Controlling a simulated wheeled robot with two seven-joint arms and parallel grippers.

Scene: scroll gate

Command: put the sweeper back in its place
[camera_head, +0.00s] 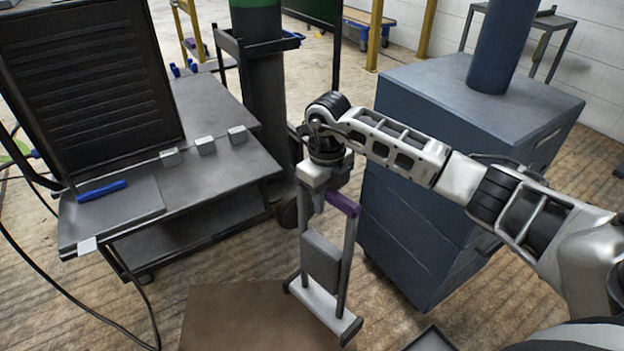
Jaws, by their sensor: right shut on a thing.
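The sweeper (321,262) looks like an upright frame with grey posts, a purple top bar (342,203), a grey plate in its middle and a wide light bar at its foot. My right gripper (320,192) points down and is shut on the sweeper near its top. The exact contact of the fingers is hard to make out. The sweeper hangs slightly tilted in front of the blue-grey cabinet. I cannot tell whether its foot touches anything below. My left gripper is not in view.
A grey bench (215,172) at left carries a black slatted panel (90,85), small grey blocks and a blue-handled item (101,191). The blue-grey cabinet (415,215) stands close behind my right arm. A brown board (250,322) lies at the bottom. Wooden floor shows between.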

